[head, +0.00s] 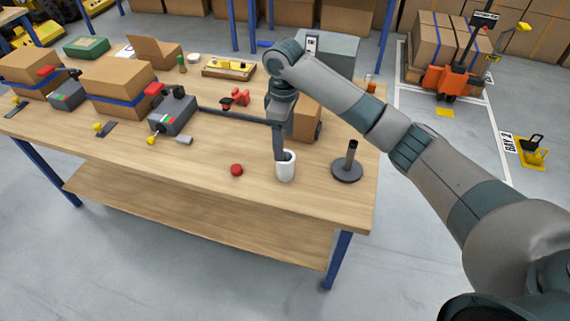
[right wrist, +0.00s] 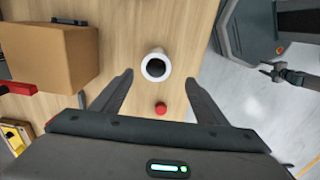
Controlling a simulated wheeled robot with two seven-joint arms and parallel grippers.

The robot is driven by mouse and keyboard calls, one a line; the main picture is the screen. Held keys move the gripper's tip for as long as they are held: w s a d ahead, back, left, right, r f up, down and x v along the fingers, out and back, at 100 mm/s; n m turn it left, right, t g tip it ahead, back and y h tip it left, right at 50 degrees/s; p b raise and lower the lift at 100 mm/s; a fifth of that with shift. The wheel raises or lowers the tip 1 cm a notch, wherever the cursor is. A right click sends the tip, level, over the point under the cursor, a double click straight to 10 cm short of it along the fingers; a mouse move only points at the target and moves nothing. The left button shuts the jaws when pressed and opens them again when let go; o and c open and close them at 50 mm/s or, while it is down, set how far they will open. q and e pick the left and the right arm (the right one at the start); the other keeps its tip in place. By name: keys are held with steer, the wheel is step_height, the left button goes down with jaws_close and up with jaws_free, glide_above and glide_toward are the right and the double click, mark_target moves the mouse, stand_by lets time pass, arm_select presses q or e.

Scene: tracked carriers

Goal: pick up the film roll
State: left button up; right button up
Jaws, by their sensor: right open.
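The film roll (head: 286,172) is a short white cylinder standing upright near the table's front edge. In the right wrist view its round open end (right wrist: 156,66) faces the camera, just ahead of and between the fingertips. My right gripper (right wrist: 158,78) is open and empty, with one finger on each side of the roll's line. In the head view the right gripper (head: 281,153) hangs down at the roll's top and partly covers it. I cannot tell whether they touch. My left gripper is not in view.
A dark post on a round base (head: 347,172) stands right of the roll. A small red knob (head: 237,170) lies left of it. A cardboard box (head: 306,119) stands behind the gripper. Strapped boxes and grey devices fill the table's left. The front middle is mostly clear.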

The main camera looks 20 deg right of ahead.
mark_target(285, 165)
steer(key=shift+f+p, duration=0.7)
steer(key=shift+f, duration=2.85)
steer(key=shift+f, duration=0.1)
steer(key=shift+w+d+f+p, duration=0.1)
steer(key=shift+d+f+p, duration=0.05)
steer(key=shift+f+p, duration=0.4)
steer(key=shift+w+d+f+p, duration=0.15)
steer(key=shift+f+p, duration=0.3)
steer(key=shift+f, duration=1.5)
steer(key=c, duration=1.2)
steer(key=shift+r, duration=0.15)
